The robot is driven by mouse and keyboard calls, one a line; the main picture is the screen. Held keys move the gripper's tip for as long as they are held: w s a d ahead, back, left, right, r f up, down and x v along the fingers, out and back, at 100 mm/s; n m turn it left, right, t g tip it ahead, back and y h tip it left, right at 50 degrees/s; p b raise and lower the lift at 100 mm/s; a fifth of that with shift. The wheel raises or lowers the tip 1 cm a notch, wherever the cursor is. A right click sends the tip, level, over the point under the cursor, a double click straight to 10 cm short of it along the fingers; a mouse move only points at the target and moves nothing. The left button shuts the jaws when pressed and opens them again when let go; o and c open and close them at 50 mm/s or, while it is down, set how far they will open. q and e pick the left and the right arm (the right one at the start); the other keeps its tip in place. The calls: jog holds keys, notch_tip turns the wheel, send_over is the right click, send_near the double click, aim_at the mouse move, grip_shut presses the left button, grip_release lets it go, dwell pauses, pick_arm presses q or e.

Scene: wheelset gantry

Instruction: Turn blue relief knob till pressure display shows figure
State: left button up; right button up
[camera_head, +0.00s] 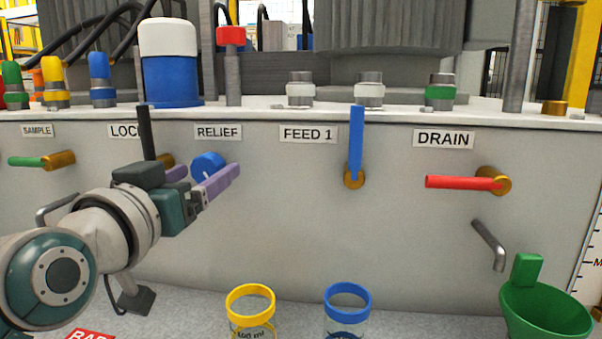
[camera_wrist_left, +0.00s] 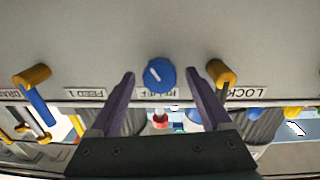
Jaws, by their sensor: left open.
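The blue relief knob (camera_head: 207,163) is on the grey panel under the RELIEF label (camera_head: 217,132). My left gripper (camera_head: 212,174) is open in front of it, with one purple finger to each side. In the left wrist view, which is upside down, the knob (camera_wrist_left: 159,76) appears centred between the two fingertips (camera_wrist_left: 161,70), with visible gaps on both sides. A short white mark on its face slants to the upper left there. I cannot tell how deep the knob sits between the fingers. No pressure display can be made out. My right gripper is not in view.
A black LOCK lever (camera_head: 146,132) stands upright close to the left of my gripper. A blue FEED 1 lever (camera_head: 356,140) and a red DRAIN lever (camera_head: 458,182) are to the right. Yellow-rimmed (camera_head: 250,290) and blue-rimmed (camera_head: 347,288) jars and a green funnel (camera_head: 545,310) stand below.

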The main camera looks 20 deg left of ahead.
pick_arm(q)
grip_shut()
jog(key=n+p, duration=0.2)
jog(key=p, duration=0.1)
jog(key=n+p, duration=0.1)
jog(key=p, duration=0.1)
jog(key=shift+r+n, duration=0.25)
jog(key=shift+n, duration=0.15)
jog(key=shift+f+n, duration=0.2)
jog(key=shift+n, duration=0.3)
grip_release()
